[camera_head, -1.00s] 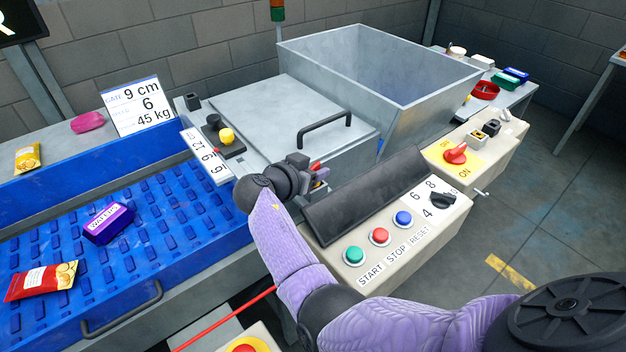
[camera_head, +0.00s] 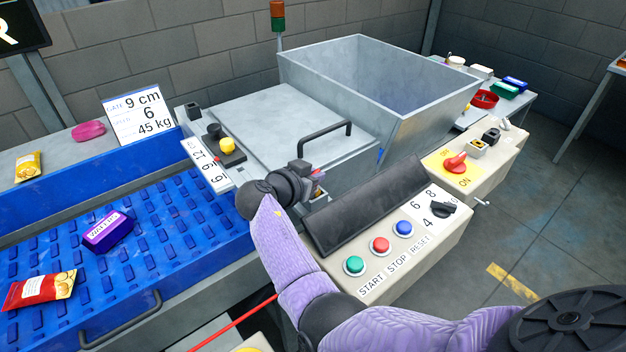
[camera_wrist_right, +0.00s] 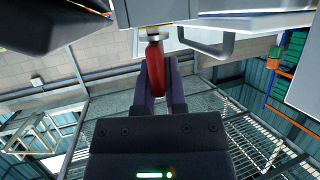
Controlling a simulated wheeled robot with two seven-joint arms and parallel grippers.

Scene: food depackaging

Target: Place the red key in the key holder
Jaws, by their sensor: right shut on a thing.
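My right gripper (camera_head: 320,184) is beside the front of the grey lidded machine, just left of the black sloped panel. In the right wrist view its dark fingers (camera_wrist_right: 164,88) are shut on the red key (camera_wrist_right: 155,64). Only a small bit of red shows at the fingers in the head view. In the wrist view the key's upper end is at a small brass-coloured fitting (camera_wrist_right: 154,32) under a grey block (camera_wrist_right: 152,12). I cannot tell whether it is inserted or whether this fitting is the key holder. My left gripper is not in view.
The grey lid with its black handle (camera_head: 325,138) is behind the gripper. The control box (camera_head: 448,236) with several buttons is at right. A red rotary switch (camera_head: 455,161) stands farther back. The blue conveyor (camera_head: 160,262) with packages lies left.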

